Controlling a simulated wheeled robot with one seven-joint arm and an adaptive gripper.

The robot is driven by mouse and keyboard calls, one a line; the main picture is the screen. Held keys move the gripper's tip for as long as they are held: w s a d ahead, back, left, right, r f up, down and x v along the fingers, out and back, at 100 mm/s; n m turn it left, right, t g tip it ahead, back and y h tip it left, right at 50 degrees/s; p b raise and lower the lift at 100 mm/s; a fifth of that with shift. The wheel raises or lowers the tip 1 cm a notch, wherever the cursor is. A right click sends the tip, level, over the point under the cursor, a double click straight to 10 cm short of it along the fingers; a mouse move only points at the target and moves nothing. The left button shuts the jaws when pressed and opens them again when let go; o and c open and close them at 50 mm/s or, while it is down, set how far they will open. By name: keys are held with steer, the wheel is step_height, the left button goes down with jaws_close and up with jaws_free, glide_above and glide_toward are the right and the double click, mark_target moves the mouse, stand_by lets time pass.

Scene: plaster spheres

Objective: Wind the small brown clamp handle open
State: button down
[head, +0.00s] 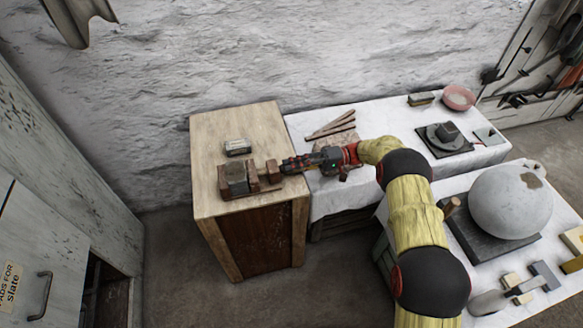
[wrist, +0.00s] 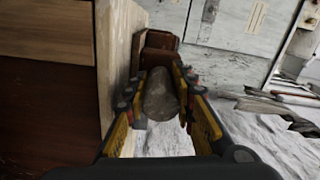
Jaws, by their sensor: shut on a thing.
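The wooden clamp (head: 253,178) sits on top of the wooden cabinet, with a grey block (head: 236,176) at its left part. My gripper (head: 286,166) reaches in from the right at the clamp's right end. In the wrist view the small rounded brown handle (wrist: 160,96) lies between the fingers of my gripper (wrist: 160,88), which are shut on it. The reddish-brown clamp end (wrist: 161,42) shows just beyond the handle. In the head view the handle is hidden by the fingers. Whether the clamp's jaws touch the block is too small to tell.
A small pale-topped block (head: 237,147) lies behind the clamp on the cabinet (head: 208,126). A large plaster sphere (head: 510,200) stands on the front table. The cabinet's back is clear.

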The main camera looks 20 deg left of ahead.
steer(key=n, duration=0.5)
steer(key=shift+w+n, duration=0.1)
steer(key=shift+n, duration=0.2)
stand_by(0.4)
steer(key=c, duration=1.7)
jaws_free()
steer(key=shift+c, duration=0.2)
steer(key=v, duration=1.2)
steer(key=shift+d, duration=0.1)
